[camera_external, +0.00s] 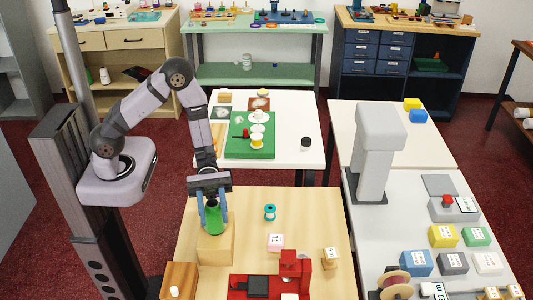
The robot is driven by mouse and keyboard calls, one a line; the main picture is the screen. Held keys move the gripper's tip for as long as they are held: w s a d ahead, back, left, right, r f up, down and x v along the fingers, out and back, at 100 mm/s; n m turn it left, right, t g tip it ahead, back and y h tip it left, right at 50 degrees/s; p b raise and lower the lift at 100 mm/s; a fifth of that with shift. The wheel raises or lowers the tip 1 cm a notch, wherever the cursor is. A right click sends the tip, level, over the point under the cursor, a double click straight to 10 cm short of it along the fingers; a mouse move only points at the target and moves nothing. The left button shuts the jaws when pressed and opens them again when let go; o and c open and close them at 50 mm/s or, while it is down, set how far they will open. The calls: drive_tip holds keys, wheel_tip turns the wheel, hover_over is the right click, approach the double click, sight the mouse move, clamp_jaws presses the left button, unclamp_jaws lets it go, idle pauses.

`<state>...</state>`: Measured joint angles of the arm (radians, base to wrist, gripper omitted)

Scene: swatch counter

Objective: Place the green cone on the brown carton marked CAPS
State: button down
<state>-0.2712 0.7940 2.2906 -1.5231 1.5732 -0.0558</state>
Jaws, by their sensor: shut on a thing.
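My gripper (211,222) is shut on the green cone (213,217), with a blue finger on either side of it. The cone looks roughly upright. It is over the top of a light brown carton (215,252) near the left side of the wooden table. I cannot tell whether the cone's base touches the carton. No CAPS marking can be read on this carton from here. A darker brown box (181,282) stands at the front left with a small white thing on top.
A grey counter with several coloured labelled blocks is at right. The table's back right is clear.

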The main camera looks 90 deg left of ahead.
drive_tip(key=shift+f, duration=0.1)
drive_tip(key=c, duration=1.2)
unclamp_jaws()
drive_tip(key=shift+o, duration=0.2)
drive_tip(key=shift+s+a+b, duration=0.1)
drive_tip(key=shift+a+b, duration=0.2)
drive_tip(key=shift+a, duration=0.3)
drive_tip(key=b+v, duration=0.3)
drive_tip(key=v, duration=0.7)
drive_tip(key=shift+a, duration=0.35)
drive_tip(key=shift+s, duration=0.2)
